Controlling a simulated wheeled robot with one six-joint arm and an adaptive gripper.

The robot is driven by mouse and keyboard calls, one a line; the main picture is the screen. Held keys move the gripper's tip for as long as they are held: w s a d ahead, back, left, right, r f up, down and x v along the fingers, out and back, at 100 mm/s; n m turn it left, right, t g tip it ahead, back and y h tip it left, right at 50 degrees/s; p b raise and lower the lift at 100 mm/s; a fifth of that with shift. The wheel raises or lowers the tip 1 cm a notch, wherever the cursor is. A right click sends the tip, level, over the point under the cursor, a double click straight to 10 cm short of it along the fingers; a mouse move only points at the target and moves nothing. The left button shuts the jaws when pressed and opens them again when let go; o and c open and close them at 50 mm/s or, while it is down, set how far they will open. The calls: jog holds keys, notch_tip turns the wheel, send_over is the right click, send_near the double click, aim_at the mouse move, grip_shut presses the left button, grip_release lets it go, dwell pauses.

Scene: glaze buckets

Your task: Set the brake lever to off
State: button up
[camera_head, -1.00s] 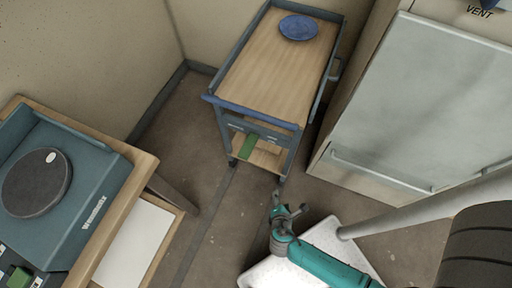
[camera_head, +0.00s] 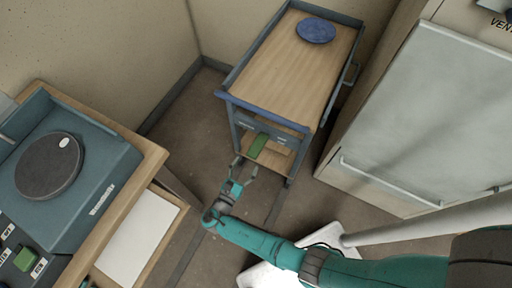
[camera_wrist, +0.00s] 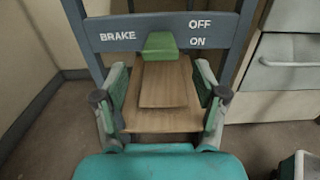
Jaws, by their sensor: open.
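The brake lever is a green handle (camera_head: 258,146) on the blue-grey end panel of a wooden-topped cart (camera_head: 285,75). In the wrist view the lever (camera_wrist: 160,45) sticks out from the panel (camera_wrist: 110,36), right of the word BRAKE. It sits about level with ON, with OFF above ON to its right. My gripper (camera_head: 244,169) is in front of the cart's end, just short of the lever. In the wrist view my gripper (camera_wrist: 160,72) is open, its fingers on either side below the lever, with nothing between them and no contact visible.
A blue plate (camera_head: 316,31) lies on the cart top. The cart's lower wooden shelf (camera_wrist: 165,95) is beneath the lever. A pottery wheel (camera_head: 48,165) is at the left and a pale cabinet (camera_head: 425,110) at the right. Floor is clear around the cart's front.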

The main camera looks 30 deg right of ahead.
aim_at(259, 144)
jog(key=x, duration=0.9)
grip_shut()
